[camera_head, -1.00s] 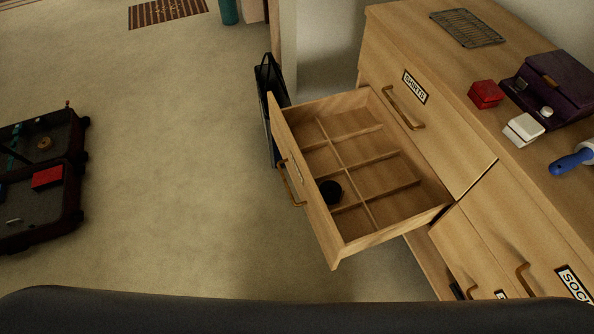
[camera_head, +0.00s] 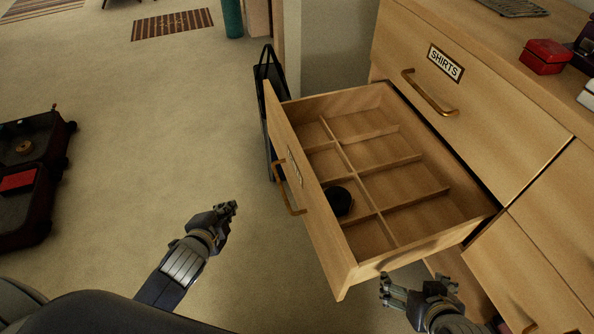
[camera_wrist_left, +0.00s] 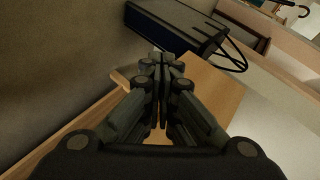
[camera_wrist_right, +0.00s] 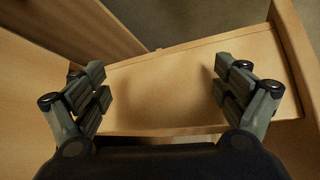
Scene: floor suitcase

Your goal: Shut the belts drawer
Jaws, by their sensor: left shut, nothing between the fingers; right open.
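The belts drawer (camera_head: 350,262) is pulled far out of the dresser, below the drawer labelled SHIRTS. It has a wooden divider grid, a brass handle (camera_head: 287,190) and a front label too oblique to read. A dark round item (camera_head: 338,201) lies in one compartment. My left gripper (camera_head: 230,208) is shut and empty, in front of the drawer face and apart from the handle in the head view. My right gripper (camera_head: 384,287) is open and empty, beside the drawer's near side, close to its front corner. In the right wrist view, a wooden panel shows beyond its spread fingers (camera_wrist_right: 160,85).
The SHIRTS drawer (camera_head: 470,110) is shut above. A lower drawer (camera_head: 445,262) stands partly open near my right gripper. A dark bag (camera_head: 268,75) stands behind the drawer's far end. An open suitcase (camera_head: 35,190) lies on the floor at left. Floor between is clear.

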